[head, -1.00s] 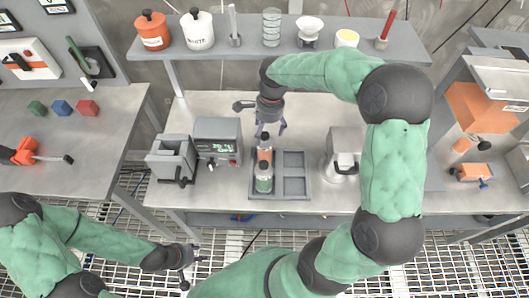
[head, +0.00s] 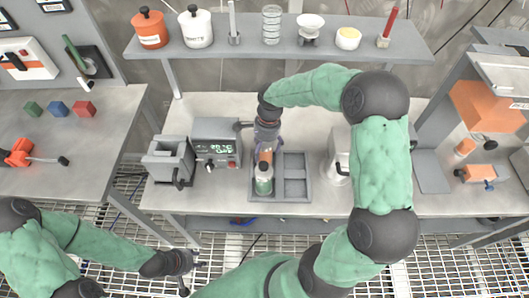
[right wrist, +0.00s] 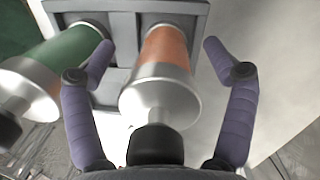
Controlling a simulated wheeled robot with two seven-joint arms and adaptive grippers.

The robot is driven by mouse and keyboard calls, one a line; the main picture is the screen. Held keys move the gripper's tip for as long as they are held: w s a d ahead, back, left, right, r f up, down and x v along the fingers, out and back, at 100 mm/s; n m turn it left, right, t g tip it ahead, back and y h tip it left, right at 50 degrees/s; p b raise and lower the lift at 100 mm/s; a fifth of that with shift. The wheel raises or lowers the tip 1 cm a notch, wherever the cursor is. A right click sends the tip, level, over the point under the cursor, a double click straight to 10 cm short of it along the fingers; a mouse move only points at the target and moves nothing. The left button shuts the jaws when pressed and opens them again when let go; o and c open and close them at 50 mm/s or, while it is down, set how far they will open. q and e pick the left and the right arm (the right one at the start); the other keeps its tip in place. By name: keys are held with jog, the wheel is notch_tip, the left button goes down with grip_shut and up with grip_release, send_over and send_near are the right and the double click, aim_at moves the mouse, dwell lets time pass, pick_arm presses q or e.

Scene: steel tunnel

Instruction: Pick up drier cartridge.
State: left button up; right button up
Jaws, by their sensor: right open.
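Two cartridges stand in the grey compartment tray (head: 296,190) on the middle bench. The orange-banded cartridge (head: 265,156) is farther back, partly hidden by my right gripper. The green-banded cartridge (head: 264,185) is in front of it. My right gripper (head: 266,146) is over the orange-banded one. In the right wrist view, the orange-banded cartridge (right wrist: 165,60) with its silver end lies between the open, apart fingers (right wrist: 158,48); no contact shows. The green-banded cartridge (right wrist: 65,60) is left of it, beyond the left finger. My left gripper (head: 192,276) is low at the front, its fingers apart and empty.
A grey device with a display (head: 217,147) and a grey box (head: 167,160) stand left of the tray. A metal container (head: 338,160) stands to its right, partly hidden by my arm. A shelf (head: 290,52) holding jars runs behind. The tray's right compartments look empty.

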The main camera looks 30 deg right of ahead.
jog(key=c, duration=1.5)
jog(key=shift+r, duration=0.1)
